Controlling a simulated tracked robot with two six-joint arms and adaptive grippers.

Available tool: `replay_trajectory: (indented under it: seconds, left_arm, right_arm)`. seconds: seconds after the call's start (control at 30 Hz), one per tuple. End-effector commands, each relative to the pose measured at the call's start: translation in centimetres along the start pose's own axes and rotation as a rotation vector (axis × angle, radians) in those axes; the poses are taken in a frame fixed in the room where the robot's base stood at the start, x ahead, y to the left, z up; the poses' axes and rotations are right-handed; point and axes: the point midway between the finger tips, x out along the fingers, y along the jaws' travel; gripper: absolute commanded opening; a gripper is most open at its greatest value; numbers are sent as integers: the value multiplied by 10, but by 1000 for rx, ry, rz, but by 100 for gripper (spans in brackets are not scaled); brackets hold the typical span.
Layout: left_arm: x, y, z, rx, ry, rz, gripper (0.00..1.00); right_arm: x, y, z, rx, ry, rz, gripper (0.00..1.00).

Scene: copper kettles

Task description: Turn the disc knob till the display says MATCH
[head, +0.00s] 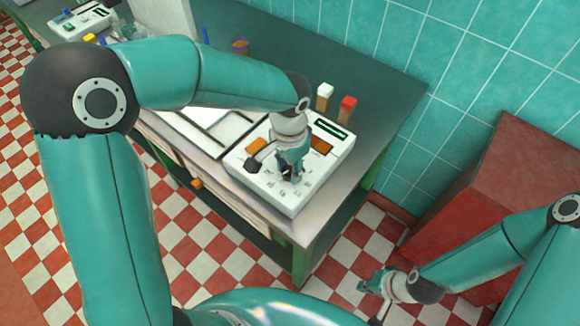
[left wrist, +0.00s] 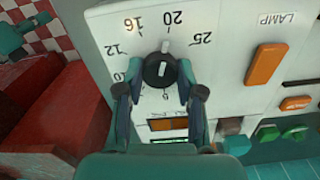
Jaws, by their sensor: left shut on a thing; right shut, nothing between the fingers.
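The disc knob (left wrist: 160,70) is black with a white line and sits on a white instrument panel (left wrist: 110,25). My right gripper (head: 372,287) is shut and empty, over the floor.
An orange window (left wrist: 168,124) lies between knob and display. An orange switch (left wrist: 264,64) marked LAMP is on the panel. A white-capped bottle (head: 324,97) and red-capped bottle (head: 347,108) stand behind the device. A red cabinet (head: 500,190) stands right of the bench; tiled wall behind.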

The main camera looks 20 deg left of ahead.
Motion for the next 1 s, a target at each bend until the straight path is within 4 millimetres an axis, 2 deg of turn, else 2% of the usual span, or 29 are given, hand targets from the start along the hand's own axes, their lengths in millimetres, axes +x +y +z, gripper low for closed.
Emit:
replay_trajectory:
  seconds: [0.43,0.47,0.6,1.0]
  left_arm:
    - [-2,-1,-2,11,8,-2,2]
    - [-2,-1,-2,11,8,-2,40]
    - [-2,-1,-1,11,6,-2,62]
    - [-5,-1,-1,10,4,-1,62]
  right_arm:
    - [0,0,0,0,0,0,0]
    - [0,0,0,0,0,0,0]
    - [0,0,0,0,0,0,0]
    - [0,0,0,0,0,0,0]
